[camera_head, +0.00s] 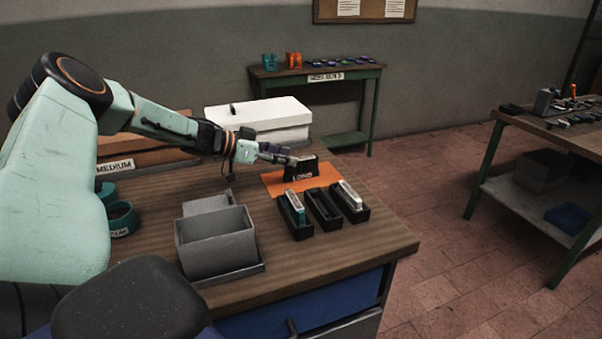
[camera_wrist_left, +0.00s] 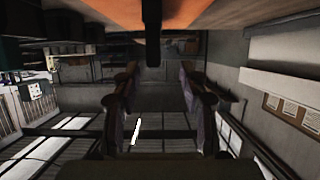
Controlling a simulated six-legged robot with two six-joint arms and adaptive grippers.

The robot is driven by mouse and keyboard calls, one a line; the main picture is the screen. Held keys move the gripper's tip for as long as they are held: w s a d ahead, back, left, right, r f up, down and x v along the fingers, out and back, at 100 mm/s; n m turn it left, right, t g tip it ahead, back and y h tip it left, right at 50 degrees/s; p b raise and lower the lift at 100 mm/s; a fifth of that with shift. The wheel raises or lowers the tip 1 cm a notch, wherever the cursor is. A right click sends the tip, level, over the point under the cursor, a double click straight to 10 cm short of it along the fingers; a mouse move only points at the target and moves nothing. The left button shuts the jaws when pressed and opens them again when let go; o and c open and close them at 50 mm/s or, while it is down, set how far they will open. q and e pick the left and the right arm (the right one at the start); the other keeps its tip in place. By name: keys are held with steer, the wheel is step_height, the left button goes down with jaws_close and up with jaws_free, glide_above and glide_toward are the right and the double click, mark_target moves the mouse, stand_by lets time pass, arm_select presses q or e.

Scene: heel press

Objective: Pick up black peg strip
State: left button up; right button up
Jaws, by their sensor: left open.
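A black upright piece marked LONG (camera_head: 302,172) stands on an orange mat (camera_head: 278,186) on the wooden workbench; it is the likeliest black peg strip, but no pegs can be made out. My left gripper (camera_head: 284,158) reaches in from the left, its fingertips at the piece's upper left side. In the left wrist view my left gripper (camera_wrist_left: 155,95) has its two fingers apart, with a dark upright bar (camera_wrist_left: 152,35) between them toward the orange mat at the top. Whether the fingers touch it cannot be told. My right gripper is not in view.
Several narrow black trays (camera_head: 323,210) stand in front of the mat, two with pale-topped pieces. A grey bin (camera_head: 216,245) sits nearer, a white box (camera_head: 262,118) behind, and a teal ring (camera_head: 122,222) at left. The bench's front right corner is clear.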

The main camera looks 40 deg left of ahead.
mark_target(301, 158)
arm_select(q)
steer(key=b+x, duration=0.3)
steer(key=shift+d+f, duration=0.15)
steer(key=shift+d, duration=0.35)
steer(key=shift+w+d+f+b, duration=0.2)
steer(key=shift+w+b, duration=0.25)
steer(key=shift+w, duration=0.05)
steer(key=shift+w+a+f, duration=0.1)
steer(key=shift+w+a, duration=0.05)
steer(key=shift+w, duration=0.05)
steer(key=shift+s+r, duration=0.1)
steer(key=shift+r, duration=0.1)
steer(key=shift+c, duration=0.7)
steer(key=shift+f, duration=0.15)
steer(key=c, duration=0.6)
jaws_close()
